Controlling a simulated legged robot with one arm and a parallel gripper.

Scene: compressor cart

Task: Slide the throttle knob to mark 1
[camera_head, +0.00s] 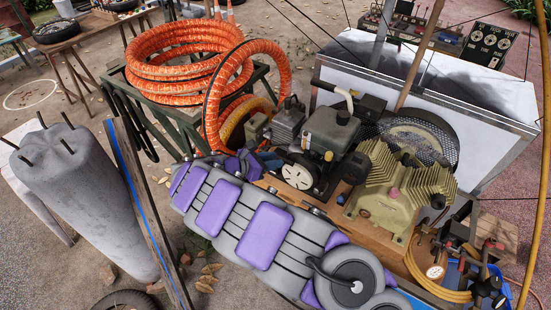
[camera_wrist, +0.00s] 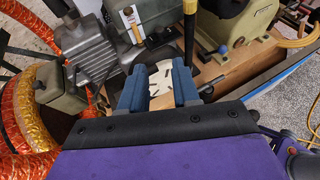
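The engine (camera_head: 331,130) sits on the cart's wooden deck in the head view, where I cannot make out the knob surely. My gripper (camera_wrist: 159,72) points at the engine's lower side, with its two blue fingers apart and nothing held between them. A white slotted disc (camera_wrist: 170,78) on the engine shows between and beyond the fingers. The knob lies beyond the fingertips, slightly left.
A ribbed tan compressor pump (camera_head: 390,190) stands right of the engine, with a caged wheel (camera_head: 425,140) behind it. Orange hose coils (camera_head: 180,65) lie to the left. A black upright post (camera_wrist: 189,35) stands close beyond the right finger. Grey concrete (camera_head: 75,185) stands at left.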

